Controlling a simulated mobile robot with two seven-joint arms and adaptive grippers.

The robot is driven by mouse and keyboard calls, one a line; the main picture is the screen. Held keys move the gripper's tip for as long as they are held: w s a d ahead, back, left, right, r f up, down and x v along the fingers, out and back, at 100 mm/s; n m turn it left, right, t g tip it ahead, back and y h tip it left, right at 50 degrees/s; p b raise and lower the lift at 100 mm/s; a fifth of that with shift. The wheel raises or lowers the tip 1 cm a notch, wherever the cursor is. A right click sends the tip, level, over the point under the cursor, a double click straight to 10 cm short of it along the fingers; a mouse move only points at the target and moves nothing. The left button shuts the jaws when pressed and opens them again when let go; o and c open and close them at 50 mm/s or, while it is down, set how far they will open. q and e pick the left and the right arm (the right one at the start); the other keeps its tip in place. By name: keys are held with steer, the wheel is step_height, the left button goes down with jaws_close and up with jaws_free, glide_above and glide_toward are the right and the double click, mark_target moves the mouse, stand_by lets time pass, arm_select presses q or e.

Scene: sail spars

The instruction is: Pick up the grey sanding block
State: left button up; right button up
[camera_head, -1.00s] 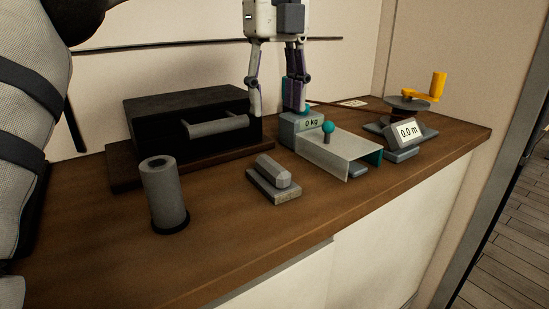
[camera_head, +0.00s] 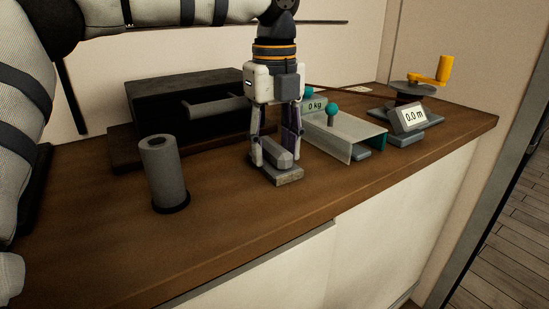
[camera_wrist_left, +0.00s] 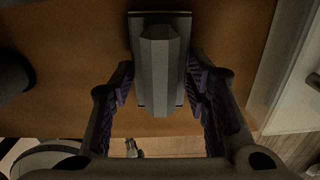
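The grey sanding block (camera_head: 279,154) lies on the brown worktop, with a faceted grip on a flat base. In the left wrist view the block (camera_wrist_left: 160,75) sits between the fingers, its long side running up the picture. My left gripper (camera_head: 274,158) points down over the block, with one finger on either side of it. The fingers look open, with the pads very close to the block's sides; I cannot tell whether they touch. My right gripper is in neither view.
A grey cylinder (camera_head: 163,172) stands to the left. A black box with a handle (camera_head: 219,106) is behind. A yellow-cranked winch (camera_head: 412,101) is farther right.

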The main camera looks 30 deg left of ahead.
arm_select(q)
jaws_close()
steer(key=shift+r, duration=0.15)
step_height(320, 180, up, 3)
steer(key=shift+f, duration=0.2)
steer(key=s+d+r+p, duration=0.3)
steer(key=s+d+r, duration=0.6)
steer(key=s+r, duration=0.1)
steer(key=shift+s, duration=0.45)
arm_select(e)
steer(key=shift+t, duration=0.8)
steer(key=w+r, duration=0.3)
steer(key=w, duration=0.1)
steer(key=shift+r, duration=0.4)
